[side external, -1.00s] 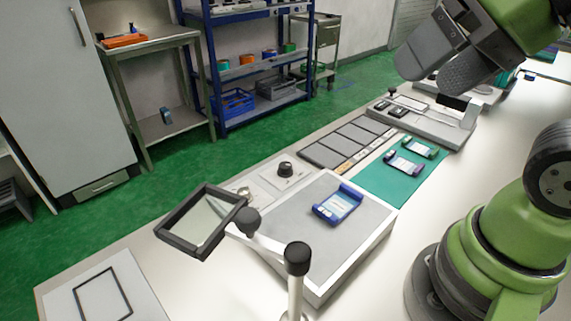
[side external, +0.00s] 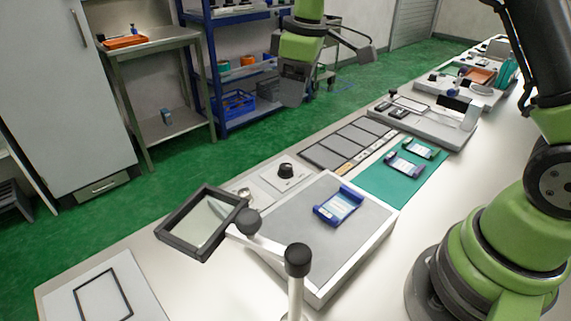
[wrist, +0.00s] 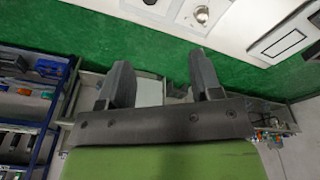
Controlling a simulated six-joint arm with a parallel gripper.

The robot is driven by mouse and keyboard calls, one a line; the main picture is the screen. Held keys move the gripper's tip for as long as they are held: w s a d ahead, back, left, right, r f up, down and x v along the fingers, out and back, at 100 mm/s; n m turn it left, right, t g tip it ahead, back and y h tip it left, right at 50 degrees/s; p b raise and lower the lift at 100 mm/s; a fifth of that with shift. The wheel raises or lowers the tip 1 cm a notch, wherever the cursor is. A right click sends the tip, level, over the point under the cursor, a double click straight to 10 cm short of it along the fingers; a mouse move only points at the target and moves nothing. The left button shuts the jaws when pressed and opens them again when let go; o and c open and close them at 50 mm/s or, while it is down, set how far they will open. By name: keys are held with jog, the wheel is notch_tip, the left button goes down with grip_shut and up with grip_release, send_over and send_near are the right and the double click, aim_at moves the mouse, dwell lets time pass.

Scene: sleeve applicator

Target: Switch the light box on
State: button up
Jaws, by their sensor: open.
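The light box (side external: 290,213) is a low white-framed box with a flat grey top that shows no visible glow. A clear sleeve with blue ends (side external: 338,205) lies on it. Behind it is a white control panel (side external: 268,186) with a black knob (side external: 286,170) and a small metal switch (side external: 244,193). A round metal part (wrist: 202,14), seemingly that switch, shows at the top of the wrist view. My gripper (side external: 326,68) is open and empty, in the air above and behind the panel, apart from it. Its two fingers (wrist: 162,72) show spread in the wrist view.
A framed magnifier (side external: 201,222) on a jointed arm with a black-topped post (side external: 298,260) stands at the box's front left. A green mat (side external: 385,183) with two sleeves, dark pads (side external: 345,143) and a grey applicator (side external: 430,122) lie to the right.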

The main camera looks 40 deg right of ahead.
aim_at(286, 166)
jog(key=w+f+n, duration=0.1)
jog(key=f, duration=0.5)
jog(key=w+f+n+g, duration=0.1)
jog(key=f, duration=0.6)
jog(key=w+d+f+n, duration=0.1)
jog(key=f, duration=0.5)
jog(key=shift+w+f+g, duration=0.25)
jog(key=shift+f+g, duration=0.1)
jog(key=shift+g, duration=0.05)
jog(key=shift+c, duration=0.2)
jog(key=c, duration=0.9)
